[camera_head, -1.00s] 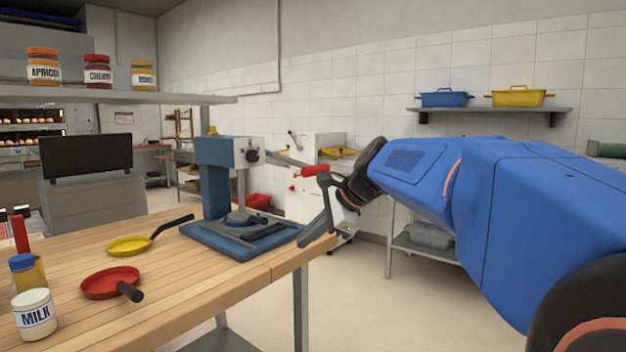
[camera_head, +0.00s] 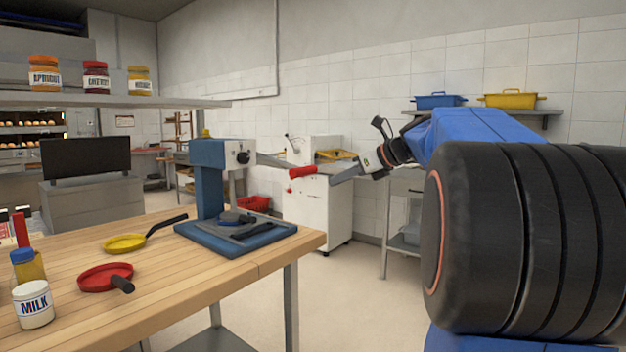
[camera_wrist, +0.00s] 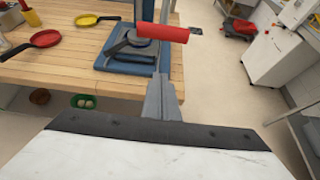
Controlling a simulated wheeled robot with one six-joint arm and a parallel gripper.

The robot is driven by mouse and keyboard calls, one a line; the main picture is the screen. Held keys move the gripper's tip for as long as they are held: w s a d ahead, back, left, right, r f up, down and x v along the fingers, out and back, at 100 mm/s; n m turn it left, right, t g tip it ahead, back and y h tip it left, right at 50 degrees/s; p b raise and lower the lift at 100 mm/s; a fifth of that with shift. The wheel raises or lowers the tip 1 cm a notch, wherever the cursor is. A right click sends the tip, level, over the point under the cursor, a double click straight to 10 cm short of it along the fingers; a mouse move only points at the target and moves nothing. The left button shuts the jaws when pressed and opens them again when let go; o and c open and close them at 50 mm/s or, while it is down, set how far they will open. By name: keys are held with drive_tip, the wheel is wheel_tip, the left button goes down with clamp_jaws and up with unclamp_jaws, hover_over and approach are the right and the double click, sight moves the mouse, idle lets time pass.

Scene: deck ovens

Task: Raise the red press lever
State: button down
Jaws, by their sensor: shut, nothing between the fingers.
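The blue press (camera_head: 208,180) stands on the wooden table near its right end. Its grey lever (camera_head: 272,161) slopes slightly down to the right from the press head and ends in a red handle (camera_head: 302,172). My gripper (camera_head: 333,181) is to the right of the red handle and slightly lower, with its fingers shut and empty. In the wrist view, the red handle (camera_wrist: 162,32) lies crosswise just beyond my shut grey fingertips (camera_wrist: 160,76). I cannot tell whether they touch it.
A yellow pan (camera_head: 125,243) and a red pan (camera_head: 104,277) lie on the wooden table (camera_head: 200,287), left of the press. A milk jar (camera_head: 34,305) stands at the front left. A white cabinet (camera_head: 318,210) stands behind the gripper. Open floor lies right of the table.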

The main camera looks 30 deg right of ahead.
drive_tip(key=w+a, duration=0.3)
drive_tip(key=w, duration=0.6)
drive_tip(key=shift+a+f, duration=0.15)
drive_tip(key=shift+f, duration=0.25)
drive_tip(key=shift+r, duration=0.1)
